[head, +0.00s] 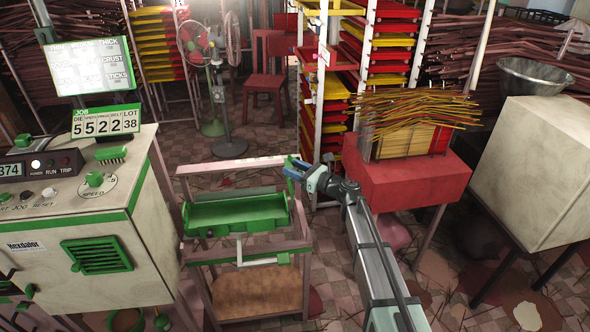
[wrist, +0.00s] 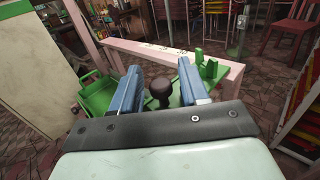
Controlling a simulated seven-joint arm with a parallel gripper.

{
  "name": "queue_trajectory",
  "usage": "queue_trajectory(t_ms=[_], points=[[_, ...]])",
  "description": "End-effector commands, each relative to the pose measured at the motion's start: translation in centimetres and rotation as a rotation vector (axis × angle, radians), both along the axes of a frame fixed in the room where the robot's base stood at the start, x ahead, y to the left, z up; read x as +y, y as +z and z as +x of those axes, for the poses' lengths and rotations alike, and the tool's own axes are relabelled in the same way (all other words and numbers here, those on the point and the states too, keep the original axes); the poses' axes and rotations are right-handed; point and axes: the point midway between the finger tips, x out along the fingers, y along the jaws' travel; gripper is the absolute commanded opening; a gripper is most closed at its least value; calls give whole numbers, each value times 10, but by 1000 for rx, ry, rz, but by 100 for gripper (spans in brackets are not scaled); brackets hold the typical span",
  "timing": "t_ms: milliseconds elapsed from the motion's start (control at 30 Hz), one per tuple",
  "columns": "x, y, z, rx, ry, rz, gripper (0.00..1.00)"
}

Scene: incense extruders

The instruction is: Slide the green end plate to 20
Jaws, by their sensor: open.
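In the wrist view a green end plate (wrist: 209,70) stands at the right end of a pale pink rail (wrist: 150,52), which carries small marks too small to read. A dark round knob (wrist: 160,88) sits between the two blue fingers of my gripper (wrist: 157,72), with green metal beside it. The fingers are open, one on each side of the knob; I cannot tell whether either touches it. In the head view my gripper (head: 294,170) is at the right end of the rail (head: 235,164), above the right end of the green trough (head: 237,213), and largely hides the end plate.
A cream machine (head: 75,220) with green trim stands left of the trough stand. A sign (head: 106,122) reads 5522 and 38. A red table (head: 405,180) with incense sticks is at the right. Racks of red and yellow trays (head: 385,45) stand behind my arm.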

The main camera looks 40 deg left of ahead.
Motion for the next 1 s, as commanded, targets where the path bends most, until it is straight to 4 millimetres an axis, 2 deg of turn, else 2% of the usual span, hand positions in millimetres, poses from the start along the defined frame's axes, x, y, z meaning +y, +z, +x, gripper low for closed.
queue_trajectory(t_ms=[200, 667, 1000], points=[[0, 0, 0, 0, 0, 0, 44], [0, 0, 0, 0, 0, 0, 0], [0, 0, 0, -1, 0, -1, 0]])
